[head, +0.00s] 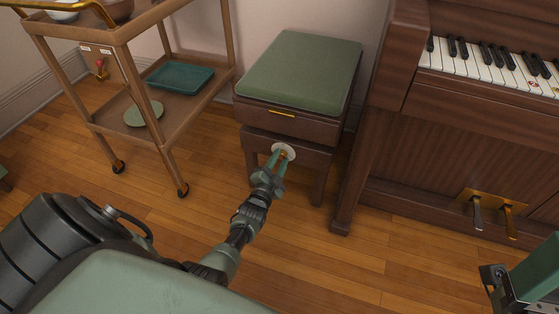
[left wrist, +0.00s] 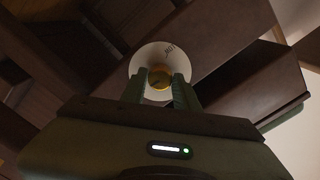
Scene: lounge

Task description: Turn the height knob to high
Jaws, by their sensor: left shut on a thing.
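The piano bench (head: 288,121) has a green padded seat and a dark wooden body. A round white dial plate (head: 289,149) is on its side, with the small brass height knob (head: 283,155) at its middle. My left gripper (head: 278,152) is shut on the knob. In the left wrist view, the two green fingers (left wrist: 159,82) sit on either side of the brass knob (left wrist: 158,77), in front of the white plate (left wrist: 150,57). Dark lettering shows on the plate but is too small to read surely. Part of my right gripper shows at the lower right edge; its fingers are hidden.
An upright piano (head: 400,150) with brass pedals (head: 490,201) stands close on the right. A wooden trolley (head: 120,125) with a teal tray (head: 180,78) and a green plate (head: 143,113) stands on the left. Wooden floor (head: 340,265) is clear in front of the bench.

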